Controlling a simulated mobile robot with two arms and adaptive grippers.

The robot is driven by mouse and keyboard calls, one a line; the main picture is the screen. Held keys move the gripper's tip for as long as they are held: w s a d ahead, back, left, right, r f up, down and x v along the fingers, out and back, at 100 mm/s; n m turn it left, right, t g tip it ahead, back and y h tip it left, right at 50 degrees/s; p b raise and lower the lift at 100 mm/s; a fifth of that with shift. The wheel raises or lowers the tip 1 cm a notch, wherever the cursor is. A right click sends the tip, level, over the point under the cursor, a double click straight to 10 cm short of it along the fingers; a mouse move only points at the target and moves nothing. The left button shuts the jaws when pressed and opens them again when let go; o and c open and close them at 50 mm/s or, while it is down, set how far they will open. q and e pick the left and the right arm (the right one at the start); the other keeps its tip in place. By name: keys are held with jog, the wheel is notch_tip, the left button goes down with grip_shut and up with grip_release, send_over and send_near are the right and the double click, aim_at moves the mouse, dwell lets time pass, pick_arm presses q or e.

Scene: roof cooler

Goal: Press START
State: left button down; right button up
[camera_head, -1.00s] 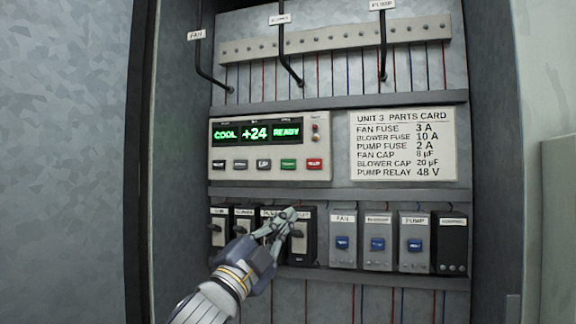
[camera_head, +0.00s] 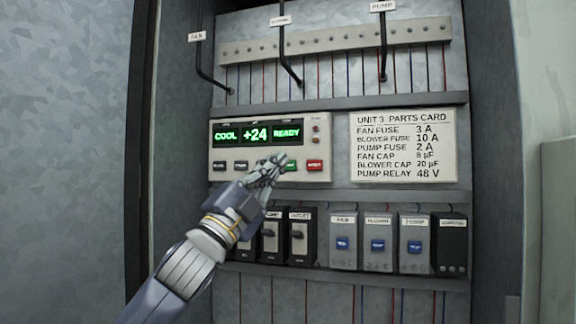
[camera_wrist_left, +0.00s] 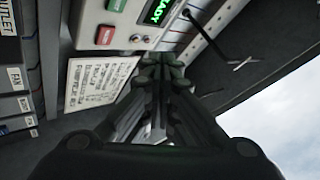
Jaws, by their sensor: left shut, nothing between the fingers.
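The control panel (camera_head: 225,153) has a green display (camera_head: 256,134) reading COOL, +24 and READY, with a row of buttons below. The green button (camera_head: 291,167) sits just left of the red button (camera_head: 315,165); their labels are too small to read surely. My left gripper (camera_head: 279,160) is shut and empty, its fingertips over the panel at the green button's left edge. It hides part of the button row; whether it touches is unclear. In the left wrist view, the green button (camera_wrist_left: 117,5) and red button (camera_wrist_left: 105,36) show left of the shut fingers (camera_wrist_left: 160,62). My right gripper is not in view.
Black switches (camera_head: 299,238) stand below the panel, partly behind my left arm. Grey modules with blue switches (camera_head: 378,244) are to their right. A parts card (camera_head: 403,146) is right of the panel. Cabinet walls bound both sides.

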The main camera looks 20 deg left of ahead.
aim_at(289, 165)
pick_arm(q)
jog(key=w+p, duration=0.2)
jog(key=w, duration=0.6)
jog(key=shift+d, duration=0.2)
jog(key=shift+p, duration=0.3)
dwell(0.9)
jog(key=shift+w, duration=0.4)
